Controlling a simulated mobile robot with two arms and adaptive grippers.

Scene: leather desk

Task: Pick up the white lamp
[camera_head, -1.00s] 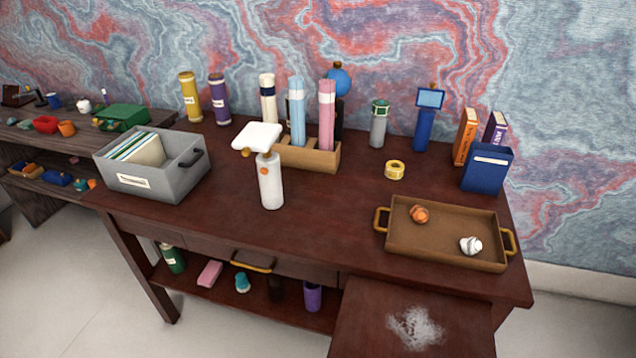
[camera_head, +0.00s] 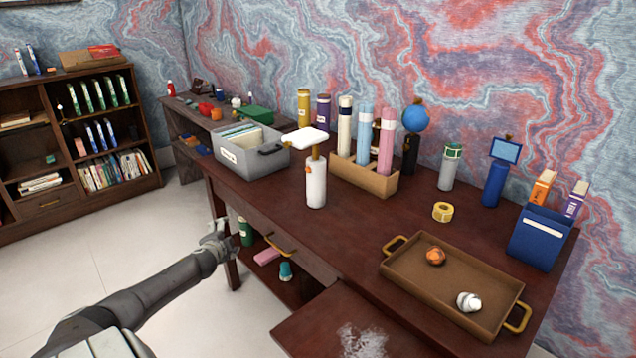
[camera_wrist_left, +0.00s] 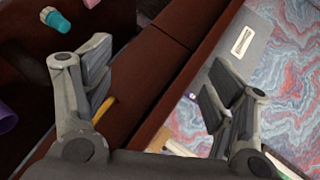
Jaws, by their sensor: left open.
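The white lamp (camera_head: 316,183) stands upright on the dark wooden desk (camera_head: 300,232) in the head view. It has a white cylindrical body and a flat white head tilted to the left on top. My left gripper (camera_head: 222,232) is in front of the desk's left side, below the desktop and to the lower left of the lamp. It touches nothing that I can see. In the left wrist view the left gripper's fingers (camera_wrist_left: 158,92) are spread wide with nothing between them. The lamp does not show in the left wrist view. My right gripper is not in view.
A grey file box (camera_head: 250,160) is left of the lamp. A wooden holder with rolled tubes (camera_head: 365,178) is close behind it on the right. A brown tray (camera_head: 410,268) and yellow tape (camera_head: 442,212) lie further right. A drawer handle (camera_head: 281,246) sticks out in front.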

